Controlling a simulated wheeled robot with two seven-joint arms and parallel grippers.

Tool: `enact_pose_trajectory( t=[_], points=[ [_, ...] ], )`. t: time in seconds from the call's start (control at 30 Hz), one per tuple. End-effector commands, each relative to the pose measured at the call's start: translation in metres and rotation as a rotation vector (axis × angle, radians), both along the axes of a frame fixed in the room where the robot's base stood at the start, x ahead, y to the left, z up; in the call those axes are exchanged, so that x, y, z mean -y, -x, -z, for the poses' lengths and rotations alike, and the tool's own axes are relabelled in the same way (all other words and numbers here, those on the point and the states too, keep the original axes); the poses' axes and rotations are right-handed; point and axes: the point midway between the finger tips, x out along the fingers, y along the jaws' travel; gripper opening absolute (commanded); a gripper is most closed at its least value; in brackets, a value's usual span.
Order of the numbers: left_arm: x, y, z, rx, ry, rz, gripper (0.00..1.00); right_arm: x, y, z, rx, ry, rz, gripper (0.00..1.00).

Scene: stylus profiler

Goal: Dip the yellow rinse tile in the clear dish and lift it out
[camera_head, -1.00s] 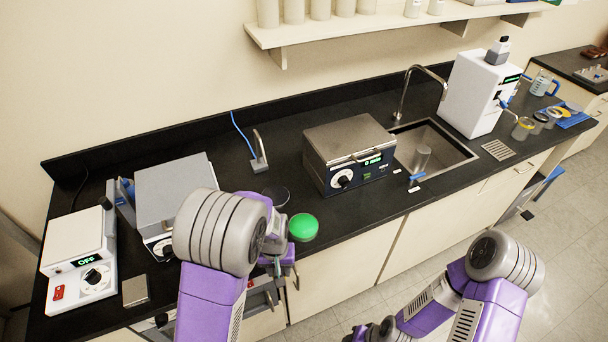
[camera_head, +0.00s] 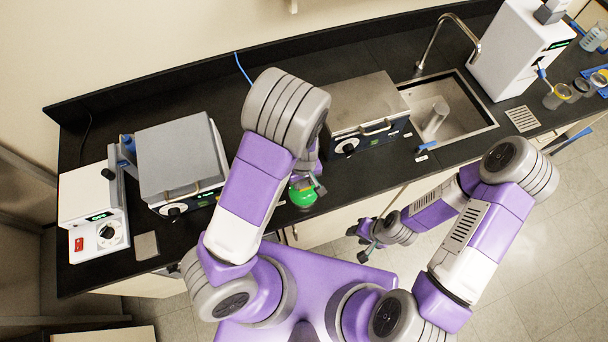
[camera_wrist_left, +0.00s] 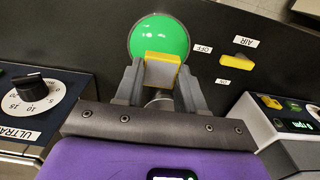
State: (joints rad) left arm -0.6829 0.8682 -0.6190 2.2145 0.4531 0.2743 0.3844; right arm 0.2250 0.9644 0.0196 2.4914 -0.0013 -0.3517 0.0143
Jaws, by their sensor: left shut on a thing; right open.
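My left gripper (camera_wrist_left: 160,84) is shut on the yellow rinse tile (camera_wrist_left: 162,70), which sits between its two grey fingers. In the left wrist view a round green thing (camera_wrist_left: 158,35) lies just beyond the tile; I cannot tell whether they touch. In the head view my left gripper (camera_head: 318,183) is partly hidden by its arm, beside the green thing (camera_head: 302,196) near the counter's front edge. I cannot make out the clear dish now. My right gripper (camera_head: 364,240) is open and empty, in front of the counter.
A metal-topped bath (camera_head: 362,105) stands behind the left gripper, with a sink (camera_head: 462,118) to its right. A lidded unit (camera_head: 180,158) and a white dial unit (camera_head: 92,200) stand at the left. A yellow switch (camera_wrist_left: 238,64) shows in the left wrist view.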

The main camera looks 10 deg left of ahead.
Motion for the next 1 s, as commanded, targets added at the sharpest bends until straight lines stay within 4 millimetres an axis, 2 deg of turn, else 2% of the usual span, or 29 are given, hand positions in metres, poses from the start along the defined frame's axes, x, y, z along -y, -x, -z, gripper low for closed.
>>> enact_pose_trajectory(
  t=[0.6, 1.0],
  points=[
    [0.0, 0.0, 0.051, 0.0, 0.0, 0.002, 0.0, 0.0, -0.001, 0.051, 0.001, 0.0, 0.0, 0.43],
    [0.0, 0.0, 0.08, 0.0, 0.0, 0.002, 0.0, 0.0, -0.001, 0.073, 0.001, 0.0, 0.0, 0.43]
  ],
)
